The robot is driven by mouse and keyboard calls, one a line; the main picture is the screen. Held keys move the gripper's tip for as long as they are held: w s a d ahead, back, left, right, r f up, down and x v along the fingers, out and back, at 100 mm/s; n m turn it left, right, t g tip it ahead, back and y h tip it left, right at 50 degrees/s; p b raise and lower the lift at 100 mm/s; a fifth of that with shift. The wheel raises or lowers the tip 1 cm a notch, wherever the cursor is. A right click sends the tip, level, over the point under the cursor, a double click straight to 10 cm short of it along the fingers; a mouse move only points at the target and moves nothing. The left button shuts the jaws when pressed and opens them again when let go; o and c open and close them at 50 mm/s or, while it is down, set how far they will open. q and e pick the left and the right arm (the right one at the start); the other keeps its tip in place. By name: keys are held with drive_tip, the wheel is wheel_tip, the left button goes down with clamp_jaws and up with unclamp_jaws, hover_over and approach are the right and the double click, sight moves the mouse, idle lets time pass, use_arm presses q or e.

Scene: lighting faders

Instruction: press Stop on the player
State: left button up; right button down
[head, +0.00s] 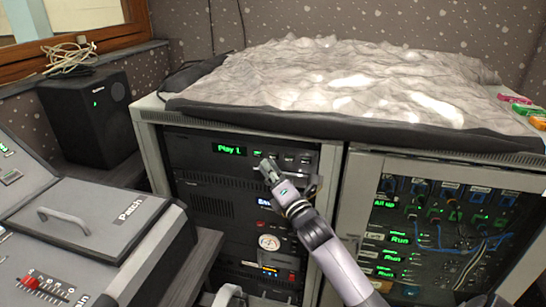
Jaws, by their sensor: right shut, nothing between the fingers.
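The player (195,150) is the top black unit in the left rack, with a green display (229,149) reading "Play 1". A row of small buttons (289,159) runs to the right of the display; their labels are too small to read. My right gripper (268,165) is shut and empty. Its tip is in front of the player's face, just below the left part of the button row, and hides some of the panel there. I cannot tell whether it touches a button. My left gripper is not in view.
Below the player are more rack units with a round gauge (269,242). A second rack at right has patch cables (460,240) and green displays. A grey crumpled cover (330,80) lies on top. A black speaker (90,118) and a fader desk (100,215) stand at left.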

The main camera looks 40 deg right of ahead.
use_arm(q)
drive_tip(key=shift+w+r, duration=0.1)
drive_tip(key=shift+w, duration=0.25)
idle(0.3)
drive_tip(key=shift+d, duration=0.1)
use_arm(e)
drive_tip(key=shift+w+d, duration=0.1)
drive_tip(key=shift+w+d, duration=0.2)
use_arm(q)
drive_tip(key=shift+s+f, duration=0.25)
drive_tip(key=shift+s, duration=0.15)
